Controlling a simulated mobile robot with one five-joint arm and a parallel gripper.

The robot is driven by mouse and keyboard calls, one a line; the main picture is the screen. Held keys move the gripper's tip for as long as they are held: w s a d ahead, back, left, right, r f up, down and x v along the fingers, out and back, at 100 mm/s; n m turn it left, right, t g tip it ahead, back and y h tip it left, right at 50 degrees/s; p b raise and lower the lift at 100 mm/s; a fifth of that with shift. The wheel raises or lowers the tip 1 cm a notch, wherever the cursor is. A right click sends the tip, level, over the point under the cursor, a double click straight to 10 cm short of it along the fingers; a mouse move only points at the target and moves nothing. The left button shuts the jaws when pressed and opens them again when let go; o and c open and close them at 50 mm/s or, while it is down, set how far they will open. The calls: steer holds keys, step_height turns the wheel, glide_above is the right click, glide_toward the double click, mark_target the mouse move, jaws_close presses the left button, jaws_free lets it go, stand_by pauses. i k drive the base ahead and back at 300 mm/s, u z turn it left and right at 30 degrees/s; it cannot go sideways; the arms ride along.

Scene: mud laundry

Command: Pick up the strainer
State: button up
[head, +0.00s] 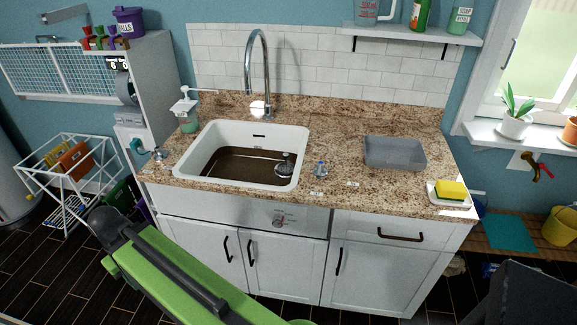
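A small grey metal piece with a knob on top (285,163), which looks like the strainer, is at the right side of the white sink (193,150). Brown, murky water covers the sink floor, and I cannot tell what the piece rests on. A smaller blue-grey fitting (319,170) stands on the granite counter just right of the sink. I cannot rule out that this one is the strainer. My green arm crosses the lower left foreground, in front of the cabinets. My gripper is not in view.
A tall chrome faucet (259,65) rises behind the sink, with a soap dispenser (187,118) to its left. A grey tray (394,153) and a yellow sponge (451,190) on a dish sit at the right. The counter between fitting and tray is mostly clear.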

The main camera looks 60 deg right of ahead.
mark_target(285, 168)
steer(key=i, duration=0.9)
steer(key=u, duration=0.1)
